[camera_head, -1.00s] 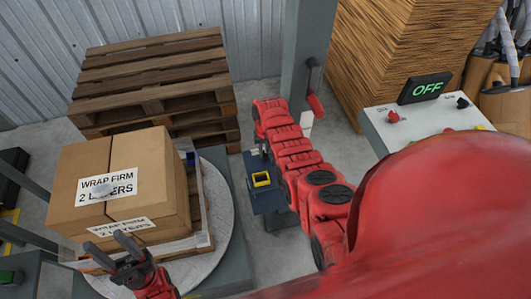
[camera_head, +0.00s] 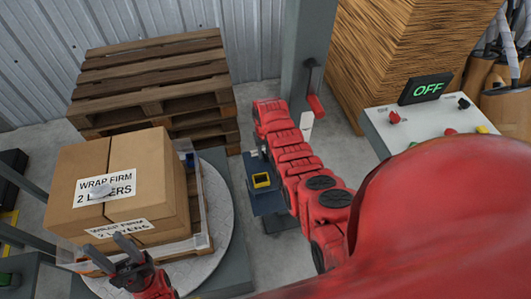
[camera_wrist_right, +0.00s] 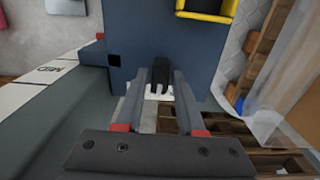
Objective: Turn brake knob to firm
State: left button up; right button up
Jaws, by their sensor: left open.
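A small black knob-like piece (camera_wrist_right: 160,70) stands out from the front of a blue-grey box (camera_wrist_right: 125,35) in the right wrist view. My right gripper (camera_wrist_right: 161,88) has its two grey fingers apart, one on each side of this piece; I cannot tell whether they touch it. A white strip reading MED (camera_wrist_right: 60,70) lies at the left. In the head view the blue box (camera_head: 268,200) stands beside the column, and my right gripper is hidden by its arm. My left gripper (camera_head: 107,247) is open and empty in front of the carton.
Stacked pallets (camera_head: 155,80) stand behind. A control panel (camera_head: 430,120) with a display reading OFF (camera_head: 428,89) is at the right. A grey column (camera_head: 305,50) rises behind my right arm.

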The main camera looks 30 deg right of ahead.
jog(key=shift+o, duration=1.1)
notch_tip(320, 180, up, 9)
jog(key=b, duration=0.2)
jog(key=shift+w+f+b, duration=0.1)
jog(key=shift+f+b, duration=0.05)
jog(key=shift+b, duration=0.25)
notch_tip(320, 180, up, 9)
jog(key=p, duration=0.8)
send_over(265, 154)
jog(key=shift+f, duration=0.15)
